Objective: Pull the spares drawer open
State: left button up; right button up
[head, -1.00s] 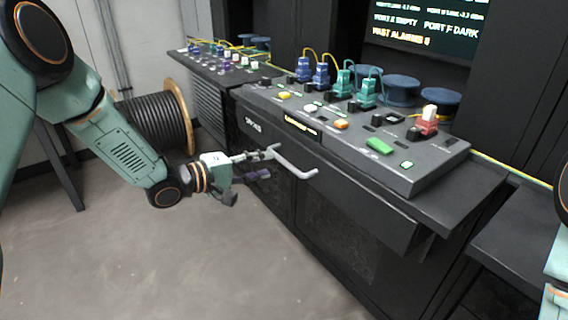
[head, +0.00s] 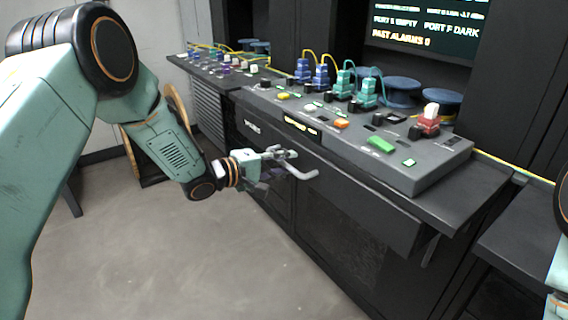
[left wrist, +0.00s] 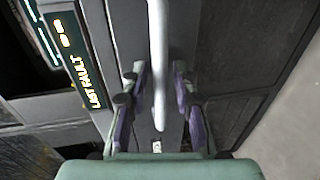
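The spares drawer (head: 352,194) is a dark front panel under the console's sloped top, with a small white label at its left end. Its pale bar handle (head: 304,174) sticks out from the front. My left gripper (head: 284,156) is at the handle. In the left wrist view the handle (left wrist: 157,55) runs between the two fingers of my left gripper (left wrist: 158,108), with a gap on each side, so the fingers are open around it. The handle's far end is partly hidden by the gripper in the head view. My right gripper is out of view.
The console (head: 330,128) above carries blue, teal and red plugs, buttons and a small lit display. A cable reel (head: 182,112) stands behind my left arm. A dark ledge (head: 520,222) is at right. The floor (head: 200,265) in front is clear.

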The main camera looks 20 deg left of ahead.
pick_arm(q)
grip_shut()
dwell(0.7)
